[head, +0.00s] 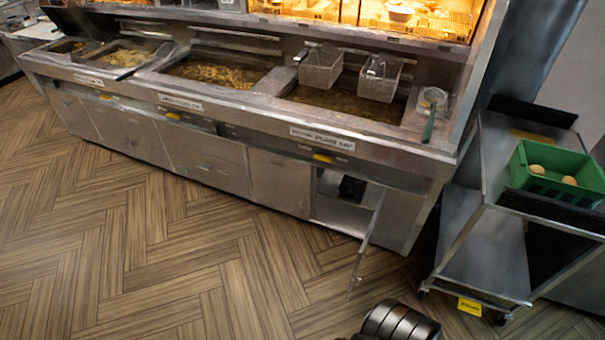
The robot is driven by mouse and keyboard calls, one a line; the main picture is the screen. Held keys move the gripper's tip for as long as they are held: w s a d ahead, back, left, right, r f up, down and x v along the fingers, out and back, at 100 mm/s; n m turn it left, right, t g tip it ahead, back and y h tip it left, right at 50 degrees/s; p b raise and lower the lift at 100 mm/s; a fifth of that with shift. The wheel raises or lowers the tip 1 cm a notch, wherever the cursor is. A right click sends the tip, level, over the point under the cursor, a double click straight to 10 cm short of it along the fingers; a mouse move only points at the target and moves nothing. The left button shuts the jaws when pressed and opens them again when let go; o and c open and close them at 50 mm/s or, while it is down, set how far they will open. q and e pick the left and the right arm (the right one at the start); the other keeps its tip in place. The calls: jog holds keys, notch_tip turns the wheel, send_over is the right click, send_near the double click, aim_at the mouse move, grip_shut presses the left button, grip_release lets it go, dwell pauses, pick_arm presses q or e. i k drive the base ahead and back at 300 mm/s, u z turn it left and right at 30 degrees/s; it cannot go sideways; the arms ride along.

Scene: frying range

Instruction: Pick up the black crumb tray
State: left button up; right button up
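A small black object (352,190) stands inside the open cabinet under the right end of the fryer range, partly hidden by the cabinet frame. I cannot tell for sure which of the two is the crumb tray. Neither of my grippers is in view; only a dark ribbed part of my own body shows at the bottom edge, well short of the cabinet.
The cabinet door (369,238) stands open into the floor space. The fryer range (215,115) holds oil vats and two hanging baskets (320,70). The steel cart (485,240) at right carries a green crate (560,165) with round tan items. The wooden floor (140,260) is clear.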

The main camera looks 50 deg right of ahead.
aim_at(352, 188)
jog(key=z, duration=0.05)
jog(key=i, duration=1.2)
jog(key=z, duration=1.05)
jog(key=i, duration=0.8)
jog(key=z, duration=1.3)
jog(key=i, duration=0.3)
jog(key=z, duration=0.15)
